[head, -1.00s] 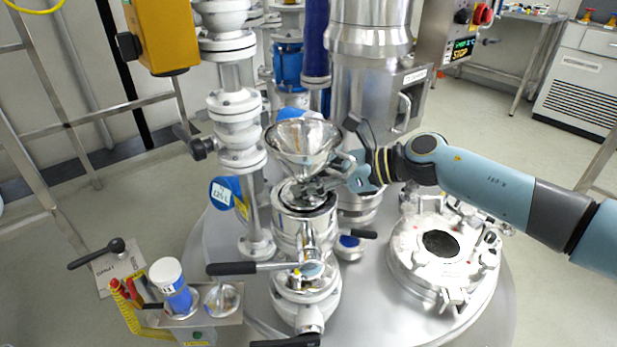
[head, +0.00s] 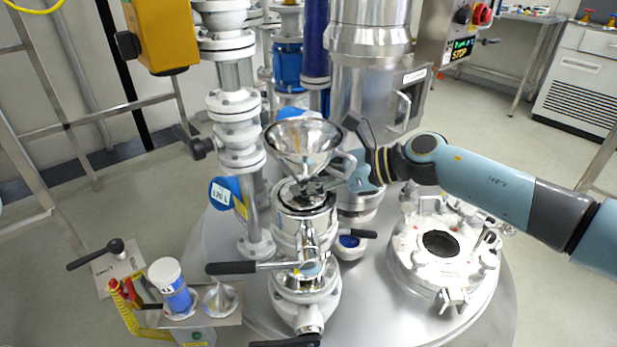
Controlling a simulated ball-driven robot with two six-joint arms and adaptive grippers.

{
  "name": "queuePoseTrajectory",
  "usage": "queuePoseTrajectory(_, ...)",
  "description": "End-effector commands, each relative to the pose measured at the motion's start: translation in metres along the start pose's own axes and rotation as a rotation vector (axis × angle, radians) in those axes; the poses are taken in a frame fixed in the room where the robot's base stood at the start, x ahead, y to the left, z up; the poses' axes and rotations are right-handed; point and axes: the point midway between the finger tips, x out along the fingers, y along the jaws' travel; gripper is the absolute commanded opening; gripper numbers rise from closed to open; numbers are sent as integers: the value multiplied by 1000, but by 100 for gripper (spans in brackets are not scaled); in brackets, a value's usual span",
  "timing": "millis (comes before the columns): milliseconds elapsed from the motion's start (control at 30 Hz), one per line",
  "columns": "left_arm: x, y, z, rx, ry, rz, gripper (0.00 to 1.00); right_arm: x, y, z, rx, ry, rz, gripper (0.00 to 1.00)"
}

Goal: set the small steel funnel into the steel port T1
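The steel funnel (head: 303,140) is a shiny, wide cone, upright with its mouth facing up. It is directly above the steel port (head: 303,230), a polished upright cylinder on the vessel lid. My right gripper (head: 318,186) comes in from the right and its fingers are closed around the funnel's lower part, just over the port's mouth. The fingers and cone hide the stem's end, so I cannot tell how far it is inside the port. No T1 label is readable. My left gripper is not in view.
A small tray at the lower left holds a white-lidded blue jar (head: 172,287) and a shiny conical piece (head: 221,300). Black-handled valve levers (head: 232,268) stick out beside the port. A white pipe column (head: 236,135) stands left; a round open flange (head: 440,245) lies right.

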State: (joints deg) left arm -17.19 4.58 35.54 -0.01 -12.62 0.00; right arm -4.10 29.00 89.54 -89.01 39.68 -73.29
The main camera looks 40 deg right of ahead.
Motion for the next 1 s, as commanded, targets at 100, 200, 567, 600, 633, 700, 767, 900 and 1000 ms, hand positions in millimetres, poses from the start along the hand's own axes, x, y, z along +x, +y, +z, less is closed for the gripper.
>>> queuePoseTrajectory(100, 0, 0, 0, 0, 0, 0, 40, 0, 1, -6, 7, 9, 2, 55)
queuePoseTrajectory(200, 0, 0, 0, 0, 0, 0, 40, 0, 1, -6, 7, 10, 2, 68)
queuePoseTrajectory(567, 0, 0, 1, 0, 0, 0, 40, -1, 1, -8, 7, 13, 1, 78)
queuePoseTrajectory(600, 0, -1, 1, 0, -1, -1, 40, -2, 1, -8, 6, 13, 1, 78)
queuePoseTrajectory(633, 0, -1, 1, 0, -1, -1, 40, -3, 1, -8, 6, 14, 0, 78)
queuePoseTrajectory(700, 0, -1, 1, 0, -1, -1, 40, -9, 0, -8, 4, 15, -1, 78)
queuePoseTrajectory(767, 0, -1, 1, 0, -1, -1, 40, -18, 1, -8, 3, 16, 1, 78)
queuePoseTrajectory(900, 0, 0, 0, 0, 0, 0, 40, -48, 2, -14, 1, 17, 3, 78)
queuePoseTrajectory(1000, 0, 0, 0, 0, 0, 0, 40, -71, 2, -22, 2, 15, 4, 78)
